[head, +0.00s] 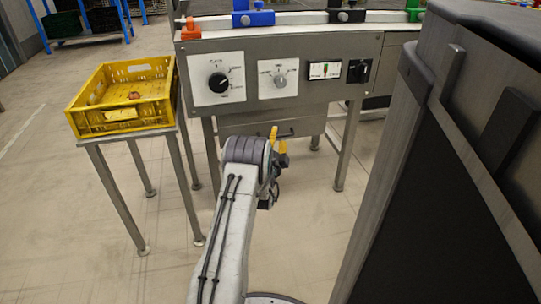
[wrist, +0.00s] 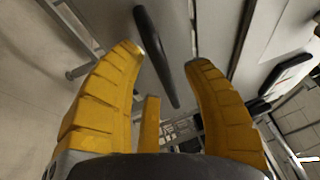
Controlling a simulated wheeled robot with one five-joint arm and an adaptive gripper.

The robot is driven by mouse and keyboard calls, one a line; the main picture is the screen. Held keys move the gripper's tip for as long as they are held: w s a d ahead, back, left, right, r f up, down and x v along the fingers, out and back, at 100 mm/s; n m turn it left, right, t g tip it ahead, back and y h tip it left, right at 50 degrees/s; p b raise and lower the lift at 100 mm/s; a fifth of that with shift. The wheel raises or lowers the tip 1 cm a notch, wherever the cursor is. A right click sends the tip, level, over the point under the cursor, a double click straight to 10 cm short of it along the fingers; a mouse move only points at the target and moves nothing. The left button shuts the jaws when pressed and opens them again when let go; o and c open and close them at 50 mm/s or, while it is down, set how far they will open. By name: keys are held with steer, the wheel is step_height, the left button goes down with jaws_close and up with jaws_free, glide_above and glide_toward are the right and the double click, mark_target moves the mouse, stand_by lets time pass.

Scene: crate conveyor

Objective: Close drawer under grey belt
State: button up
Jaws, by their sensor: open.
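The grey drawer (head: 240,130) hangs under the control panel of the conveyor. Its front is partly hidden by my arm, and I cannot tell how far out it stands. The drawer's dark bar handle (head: 286,133) shows beside the yellow fingers; in the wrist view the handle (wrist: 155,55) runs slanting between the fingers, in front of the grey drawer front (wrist: 172,22). My gripper (head: 276,140) has its yellow fingers spread, one on each side of the handle in the wrist view (wrist: 163,57). I cannot tell whether they touch it.
The control panel (head: 312,48) with knobs is above the drawer. A yellow crate (head: 122,118) with a small item stands on a metal stand at left. Metal legs (head: 348,145) stand right of the drawer. A large dark body fills the right side. Floor at lower left is clear.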

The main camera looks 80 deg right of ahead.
steer(key=a+f, duration=0.1)
steer(key=a, duration=0.9)
steer(key=shift+a+f, duration=0.4)
stand_by(0.4)
